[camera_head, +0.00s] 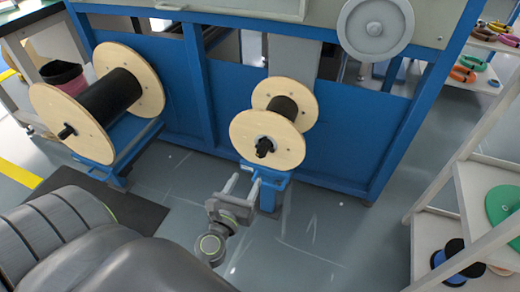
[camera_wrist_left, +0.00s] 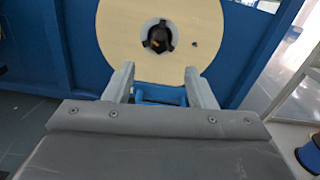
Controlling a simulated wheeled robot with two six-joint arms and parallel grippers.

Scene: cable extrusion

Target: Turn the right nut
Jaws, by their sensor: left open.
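The right nut (camera_head: 264,147) is a black knob at the centre of the front wooden flange of the smaller right spool (camera_head: 248,138). In the left wrist view the nut (camera_wrist_left: 158,38) sits in the round hole of the pale flange (camera_wrist_left: 120,35), just above the fingertips in the picture. My left gripper (camera_head: 244,178) is open and empty. Its two grey fingers point at the spool from in front and below, apart from the nut. It also shows in the left wrist view (camera_wrist_left: 158,76). My right gripper is not in view.
A larger spool (camera_head: 148,90) with black cable stands at the left on a blue support. A blue machine frame (camera_head: 350,135) stands behind the spools. A white shelf (camera_head: 480,165) with coloured reels is at the right. Grey floor between is clear.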

